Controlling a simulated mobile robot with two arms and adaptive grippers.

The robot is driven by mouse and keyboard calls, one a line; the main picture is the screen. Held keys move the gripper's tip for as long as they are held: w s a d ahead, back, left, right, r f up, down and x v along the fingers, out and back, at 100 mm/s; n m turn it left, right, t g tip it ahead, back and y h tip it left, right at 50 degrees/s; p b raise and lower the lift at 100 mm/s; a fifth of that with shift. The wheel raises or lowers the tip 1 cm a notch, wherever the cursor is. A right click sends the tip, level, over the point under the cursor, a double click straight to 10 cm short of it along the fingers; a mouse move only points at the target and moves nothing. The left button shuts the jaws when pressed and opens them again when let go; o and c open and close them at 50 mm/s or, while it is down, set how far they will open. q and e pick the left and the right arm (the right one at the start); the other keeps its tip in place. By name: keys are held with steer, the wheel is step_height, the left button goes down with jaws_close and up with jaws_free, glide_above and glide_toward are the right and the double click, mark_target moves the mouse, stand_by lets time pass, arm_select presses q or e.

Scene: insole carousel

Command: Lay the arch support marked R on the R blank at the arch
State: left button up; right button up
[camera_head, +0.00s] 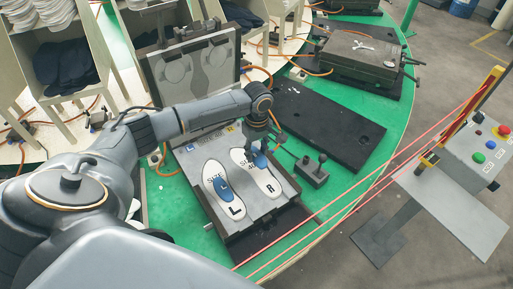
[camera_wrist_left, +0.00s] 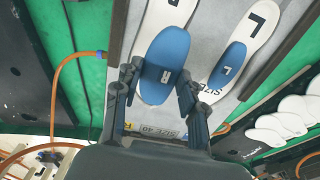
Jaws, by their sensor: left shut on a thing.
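The arch support marked R (camera_wrist_left: 166,62) is blue and held between the fingers of my left gripper (camera_wrist_left: 158,88). In the head view my left gripper (camera_head: 260,146) is over the upper part of the white R blank (camera_head: 267,183) and partly hides the support. The R blank (camera_wrist_left: 160,18) also shows beyond the support in the wrist view. I cannot tell whether the support touches it. The L blank (camera_head: 233,206) lies beside it, with a blue L arch support (camera_head: 222,187) on its arch. My right gripper is out of view.
The blanks lie on the grey plate (camera_head: 207,149) of an open mould, its lid (camera_head: 197,62) raised behind. A small control box with levers (camera_head: 312,172) stands close on the right. A black slab (camera_head: 325,125) lies beyond it. Orange cable loops (camera_wrist_left: 67,72) run nearby.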

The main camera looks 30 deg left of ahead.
arm_select(q)
steer(key=b, duration=0.1)
glide_above(256, 171)
steer(key=shift+d+f, duration=0.1)
steer(key=shift+f, duration=2.15)
steer(key=shift+f+b, duration=0.4)
steer(key=shift+f, duration=1.15)
steer(key=shift+s+f, duration=0.1)
steer(key=shift+f, duration=0.05)
steer(key=shift+s+d+f, duration=0.1)
steer(key=shift+s+f, duration=0.05)
steer(key=o, duration=0.7)
steer(key=shift+c, duration=0.2)
steer(key=shift+o, duration=1.3)
steer(key=shift+f, duration=0.1)
steer(key=shift+w, duration=0.2)
steer(key=shift+r, duration=0.25)
